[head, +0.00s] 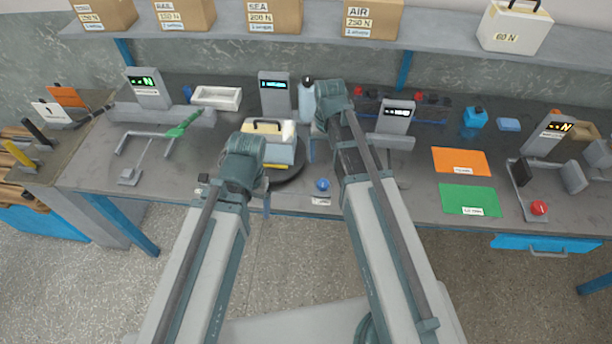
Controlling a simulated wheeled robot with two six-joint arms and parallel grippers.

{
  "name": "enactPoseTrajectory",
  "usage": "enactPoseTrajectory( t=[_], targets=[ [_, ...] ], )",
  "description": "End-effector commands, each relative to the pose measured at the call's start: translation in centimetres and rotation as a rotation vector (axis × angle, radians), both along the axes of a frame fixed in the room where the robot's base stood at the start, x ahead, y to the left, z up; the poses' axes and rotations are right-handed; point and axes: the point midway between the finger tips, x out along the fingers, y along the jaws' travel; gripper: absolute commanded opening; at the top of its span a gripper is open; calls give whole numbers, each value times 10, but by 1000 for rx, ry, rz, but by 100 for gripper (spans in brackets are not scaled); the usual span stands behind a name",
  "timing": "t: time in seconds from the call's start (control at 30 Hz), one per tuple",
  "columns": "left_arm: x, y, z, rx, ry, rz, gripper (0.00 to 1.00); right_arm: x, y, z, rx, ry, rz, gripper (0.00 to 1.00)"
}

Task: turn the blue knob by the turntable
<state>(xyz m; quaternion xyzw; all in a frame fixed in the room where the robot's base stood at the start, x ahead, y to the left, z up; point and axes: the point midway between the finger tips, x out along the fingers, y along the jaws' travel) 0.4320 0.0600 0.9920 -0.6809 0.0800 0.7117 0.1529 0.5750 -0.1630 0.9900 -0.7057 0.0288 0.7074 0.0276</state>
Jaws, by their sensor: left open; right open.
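The blue knob (322,184) stands on a small pale base at the front edge of the bench, to the right of the turntable. The dark round turntable (290,177) carries a pale box (282,150) with a handle and a yellow strip low on it. My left gripper (266,203) is left of the knob, at the turntable's front left, apart from the knob; it is open, mostly hidden by its wrist. My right gripper (311,150) is behind the knob, near the turntable's right side; it is open, largely hidden by its own arm. Neither visibly holds anything.
A grey display post (275,88) and a pale bottle (307,102) stand behind the turntable. A white tray (217,98) is at back left. Orange (461,161) and green (469,200) mats lie right. A red button (539,208) is at far right. Boxes line the shelf (420,38).

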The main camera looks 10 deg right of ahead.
Motion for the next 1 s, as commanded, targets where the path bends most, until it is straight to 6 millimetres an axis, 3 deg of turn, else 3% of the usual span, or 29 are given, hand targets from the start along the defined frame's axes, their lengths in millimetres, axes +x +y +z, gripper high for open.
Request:
enactPoseTrajectory(
  t=[0.27, 0.47, 1.0],
  targets=[
    [0, 0, -3, 0, 0, 0, 84, 1, -2, -3, 2, -1, -5, 79],
    [0, 0, -17, 0, 0, 0, 84, 1, -1, -17, 2, -1, -4, 79],
    [0, 0, -90, 0, 0, 1, 84, 1, -1, -90, 1, -1, -4, 79]
  ],
)
